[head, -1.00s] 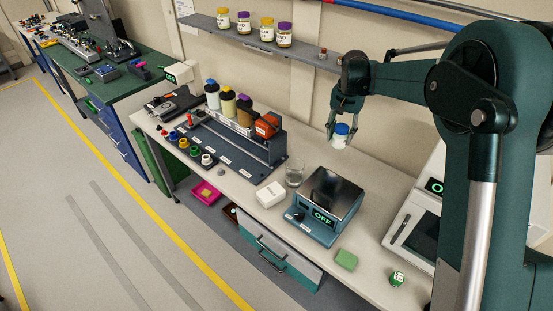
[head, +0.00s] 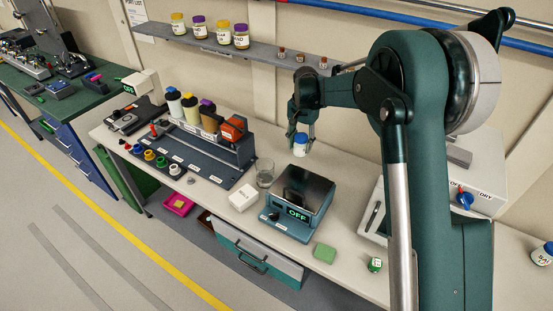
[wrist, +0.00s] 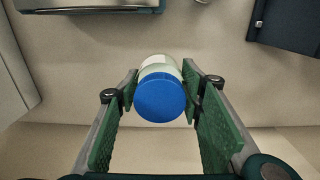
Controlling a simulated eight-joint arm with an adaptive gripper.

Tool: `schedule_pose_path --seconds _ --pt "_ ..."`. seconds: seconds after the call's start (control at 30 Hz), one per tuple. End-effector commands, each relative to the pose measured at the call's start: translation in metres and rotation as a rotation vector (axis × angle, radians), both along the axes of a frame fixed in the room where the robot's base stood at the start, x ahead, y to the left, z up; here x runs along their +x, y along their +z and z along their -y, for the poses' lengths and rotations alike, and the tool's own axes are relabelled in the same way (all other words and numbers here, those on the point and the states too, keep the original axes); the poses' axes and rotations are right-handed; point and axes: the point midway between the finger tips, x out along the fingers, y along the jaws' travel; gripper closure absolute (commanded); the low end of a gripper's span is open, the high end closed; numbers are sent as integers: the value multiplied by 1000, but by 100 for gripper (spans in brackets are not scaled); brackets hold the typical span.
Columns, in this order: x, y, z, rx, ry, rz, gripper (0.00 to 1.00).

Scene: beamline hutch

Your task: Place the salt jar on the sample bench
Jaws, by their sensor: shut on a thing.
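A small jar with a blue lid (head: 300,138) is between the fingers of my gripper (head: 301,143). Its body looks whitish and its label cannot be read. In the wrist view the jar's blue lid (wrist: 161,97) faces the camera, with my gripper's green finger pads (wrist: 161,100) on either side. My gripper is shut on this jar, at the rear of the pale sample bench (head: 340,190), behind the balance. I cannot tell if the jar touches the bench top. Another blue-lidded jar (head: 543,254) stands at the far right, its label partly readable as starting "SA".
A green block (head: 325,253) lies in front. A shelf (head: 255,50) with jars is above. Bare bench lies around the held jar.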

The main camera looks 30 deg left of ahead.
Motion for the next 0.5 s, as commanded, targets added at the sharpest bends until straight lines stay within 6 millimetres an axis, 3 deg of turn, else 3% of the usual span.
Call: schedule_pose_path --seconds 0.3,0.5 --pt "0 -42 0 0 0 0 80" --pt "0 -52 0 0 0 0 80"
